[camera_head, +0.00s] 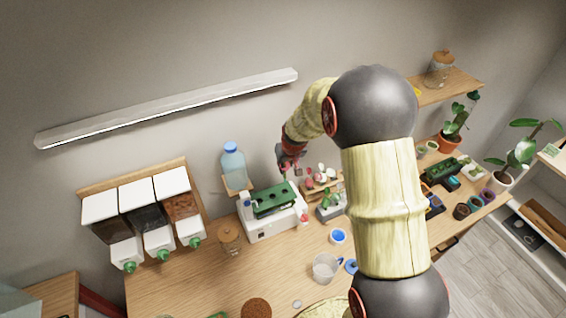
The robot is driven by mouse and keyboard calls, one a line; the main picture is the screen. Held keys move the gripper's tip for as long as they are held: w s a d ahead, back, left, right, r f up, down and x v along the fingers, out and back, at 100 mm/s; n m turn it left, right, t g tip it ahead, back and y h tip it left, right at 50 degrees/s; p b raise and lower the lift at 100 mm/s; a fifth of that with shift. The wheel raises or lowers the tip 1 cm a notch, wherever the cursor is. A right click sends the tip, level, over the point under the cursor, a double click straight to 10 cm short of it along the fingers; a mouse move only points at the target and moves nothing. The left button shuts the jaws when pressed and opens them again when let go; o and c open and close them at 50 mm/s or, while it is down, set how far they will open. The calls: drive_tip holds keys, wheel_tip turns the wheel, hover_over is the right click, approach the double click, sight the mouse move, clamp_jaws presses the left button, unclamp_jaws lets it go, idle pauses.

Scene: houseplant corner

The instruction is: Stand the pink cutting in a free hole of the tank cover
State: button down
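The tank (262,230) is a white box on the wooden bench, left of my arm. Its green cover (262,210) lies on top and has several dark holes. My gripper (288,165) is small and dark in this view, just above the cover's far right end. A small reddish and green bit shows at its fingertips, but I cannot tell if it is held or stands behind. A wooden rack with pink and green cuttings (321,176) stands right of the tank. I cannot tell which one is the pink cutting. The fingers are too small to read.
A blue-capped bottle (233,166) stands behind the tank's left side. A glass jar (229,238) and three dispensers (145,215) are to the left. A measuring jug (325,267) and a blue-filled cup (338,236) stand in front. My arm hides part of the bench.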

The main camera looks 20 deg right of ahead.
sight(285, 175)
drive_tip(key=shift+f+b, duration=1.2)
drive_tip(key=shift+f, duration=1.3)
drive_tip(key=shift+f+b, duration=2.35)
drive_tip(key=shift+b, duration=0.05)
drive_tip(key=c, duration=1.8)
unclamp_jaws()
drive_tip(key=shift+o, duration=1.2)
drive_tip(key=shift+o, duration=0.8)
